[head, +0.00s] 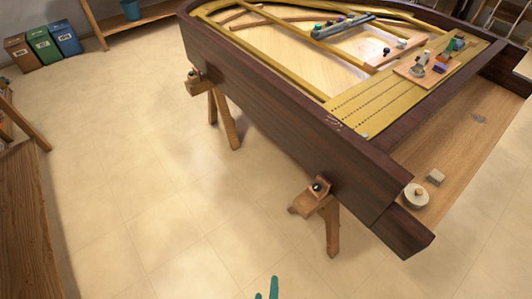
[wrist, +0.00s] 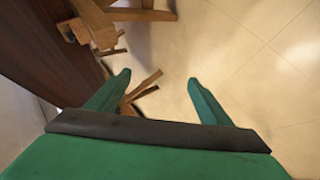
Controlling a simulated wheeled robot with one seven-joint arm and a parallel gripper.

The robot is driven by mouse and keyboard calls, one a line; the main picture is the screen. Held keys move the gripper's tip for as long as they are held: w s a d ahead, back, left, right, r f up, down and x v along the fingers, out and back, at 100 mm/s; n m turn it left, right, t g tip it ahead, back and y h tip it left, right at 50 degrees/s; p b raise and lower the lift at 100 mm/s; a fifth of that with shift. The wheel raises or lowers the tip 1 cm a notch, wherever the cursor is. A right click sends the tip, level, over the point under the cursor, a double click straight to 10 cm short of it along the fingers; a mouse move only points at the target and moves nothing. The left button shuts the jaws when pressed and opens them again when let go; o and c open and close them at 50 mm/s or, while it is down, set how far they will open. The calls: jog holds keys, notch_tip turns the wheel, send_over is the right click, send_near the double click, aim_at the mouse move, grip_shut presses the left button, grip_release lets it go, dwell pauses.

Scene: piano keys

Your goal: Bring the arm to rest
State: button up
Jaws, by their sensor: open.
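My gripper (head: 266,291) shows only as green fingertips at the bottom edge of the head view, over the bare floor. The rest of my arm is out of that picture. In the wrist view my gripper (wrist: 159,78) has its two green fingers spread apart, with nothing between them. It is apart from the piano (head: 300,105), whose dark wooden side shows at the left of the wrist view (wrist: 40,50).
The piano stands on wooden trestles (head: 332,228). Its wooden key bed (head: 465,140) carries a round piece (head: 416,196) and a small block (head: 436,177). Recycling bins (head: 43,45) stand at the far left and a wooden bench (head: 28,220) at the left. The tiled floor between is clear.

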jog(key=s+r+m+t, duration=0.2)
jog(key=s+r+m, duration=0.2)
jog(key=r, duration=0.9)
jog(key=s+r+m+t+y, duration=0.1)
jog(key=r+m, duration=0.5)
jog(key=r, duration=0.6)
jog(key=s+t, duration=0.1)
jog(key=s, duration=0.1)
jog(key=shift+s+r+m, duration=0.35)
jog(key=shift+m, duration=0.05)
